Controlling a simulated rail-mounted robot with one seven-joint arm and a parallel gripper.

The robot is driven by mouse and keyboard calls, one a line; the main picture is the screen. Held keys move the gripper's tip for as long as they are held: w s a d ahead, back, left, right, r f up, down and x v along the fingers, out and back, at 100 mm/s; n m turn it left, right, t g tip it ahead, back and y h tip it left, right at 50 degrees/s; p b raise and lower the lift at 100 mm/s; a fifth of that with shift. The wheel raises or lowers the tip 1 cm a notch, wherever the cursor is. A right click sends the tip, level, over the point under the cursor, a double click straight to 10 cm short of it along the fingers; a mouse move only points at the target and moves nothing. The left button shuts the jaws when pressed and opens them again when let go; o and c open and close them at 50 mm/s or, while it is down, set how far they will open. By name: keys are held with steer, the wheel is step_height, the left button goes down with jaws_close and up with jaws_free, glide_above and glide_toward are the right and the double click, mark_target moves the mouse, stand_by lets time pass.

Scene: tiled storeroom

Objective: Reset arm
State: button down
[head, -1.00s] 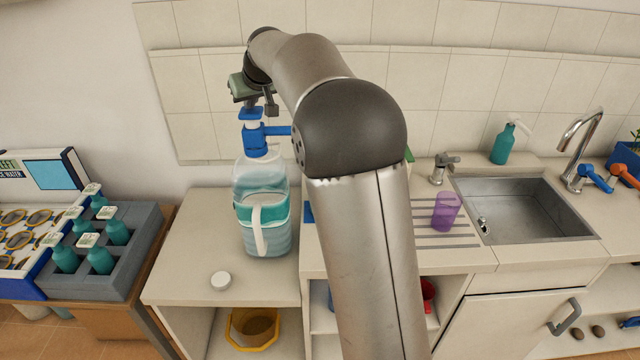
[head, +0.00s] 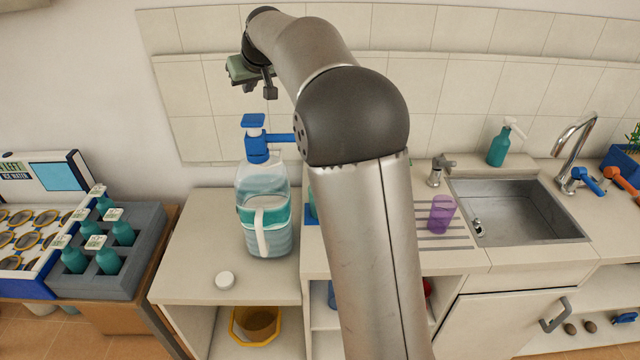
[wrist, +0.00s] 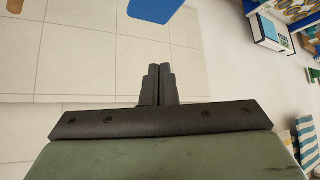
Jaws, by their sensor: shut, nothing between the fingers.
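My gripper (wrist: 159,84) is shut and empty in the wrist view, its two dark fingers together in front of the tiled wall. In the head view my gripper (head: 269,92) is raised above the blue pump top of a large clear water jug (head: 262,190) and is apart from it. A blue shape at the top of the wrist view, near the fingertips, looks like the pump top (wrist: 155,8). My arm crosses the middle of the head view and hides part of the counter behind it.
A grey crate (head: 128,275) of teal bottles stands at left. A purple cup (head: 441,213) is on the drainboard beside the sink (head: 520,212). A teal dispenser (head: 498,148) stands behind the sink.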

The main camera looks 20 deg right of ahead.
steer(key=shift+s+f, duration=0.1)
stand_by(0.3)
steer(key=s+f+g+b, duration=0.1)
steer(key=s+f, duration=0.6)
steer(key=s, duration=0.8)
steer(key=s+a+f+m+g+b, duration=0.1)
steer(key=s+f+g, duration=0.3)
steer(key=s, duration=1.1)
steer(key=s+f+g+h+b, duration=0.1)
steer(key=s+f+g, duration=0.1)
steer(key=s+f, duration=0.8)
steer(key=s, duration=0.6)
steer(key=shift+a+f+m+g, duration=0.2)
steer(key=shift+f+m+g, duration=0.1)
steer(key=shift+m, duration=0.1)
steer(key=shift+r, duration=0.1)
step_height(320, 180, up, 23)
steer(key=n+t+y+p, duration=0.15)
steer(key=t+p, duration=0.25)
steer(key=t, duration=0.4)
glide_above(254, 119)
steer(key=shift+h, duration=0.25)
step_height(254, 119, down, 7)
steer(key=b, duration=0.5)
steer(key=shift+w+r, duration=0.1)
